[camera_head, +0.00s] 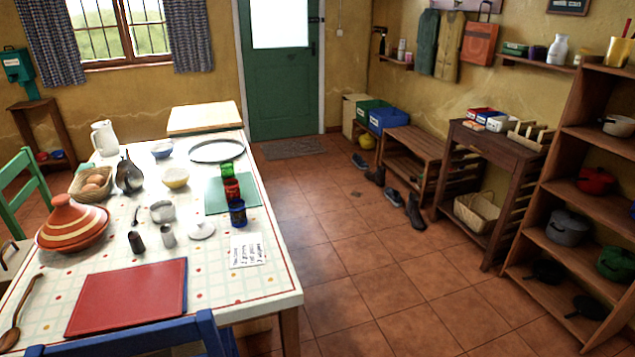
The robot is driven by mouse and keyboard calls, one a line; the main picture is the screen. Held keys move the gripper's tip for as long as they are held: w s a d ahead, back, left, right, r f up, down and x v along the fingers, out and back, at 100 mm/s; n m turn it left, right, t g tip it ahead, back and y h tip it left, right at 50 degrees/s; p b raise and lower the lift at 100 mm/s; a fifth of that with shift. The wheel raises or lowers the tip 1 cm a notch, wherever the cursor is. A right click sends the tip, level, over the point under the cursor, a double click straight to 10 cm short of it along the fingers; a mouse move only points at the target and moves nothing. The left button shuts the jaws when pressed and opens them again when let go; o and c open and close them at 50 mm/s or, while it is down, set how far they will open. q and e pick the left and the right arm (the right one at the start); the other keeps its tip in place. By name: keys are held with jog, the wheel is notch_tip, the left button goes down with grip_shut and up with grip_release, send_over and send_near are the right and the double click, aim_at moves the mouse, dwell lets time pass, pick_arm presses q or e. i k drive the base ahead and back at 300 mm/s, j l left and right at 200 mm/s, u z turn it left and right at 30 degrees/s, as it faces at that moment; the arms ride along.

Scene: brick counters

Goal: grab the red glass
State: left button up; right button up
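The red glass (232,190) stands upright on the table, toward its right side. It stands between a green glass (227,171) behind it and a blue glass (237,212) in front of it. The red glass is at or by the edge of a green mat (214,197); I cannot tell exactly where its base rests. Neither of my grippers shows in the head view.
The table (240,280) also holds a tagine (72,224), a red board (128,297), a note (248,251), an egg basket (92,185), a jug (104,138) and bowls. Chairs stand at its left and front. The tiled floor (350,270) to its right is clear.

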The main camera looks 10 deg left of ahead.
aim_at(232, 192)
jog(key=i+l+z, duration=0.45)
jog(key=i+z, duration=0.25)
jog(key=i+l+z, duration=0.1)
jog(key=i+z, duration=0.2)
jog(key=i+u, duration=0.25)
jog(key=i, duration=0.15)
jog(key=i+l+u, duration=0.25)
jog(key=i, duration=0.15)
jog(key=i+u, duration=0.15)
jog(key=u, duration=0.3)
jog(key=i+u, duration=0.15)
jog(key=u, duration=0.35)
jog(key=i+l+u, duration=0.1)
jog(key=u, duration=0.35)
jog(key=i+l+u, duration=0.15)
jog(key=u, duration=0.35)
jog(key=i, duration=0.05)
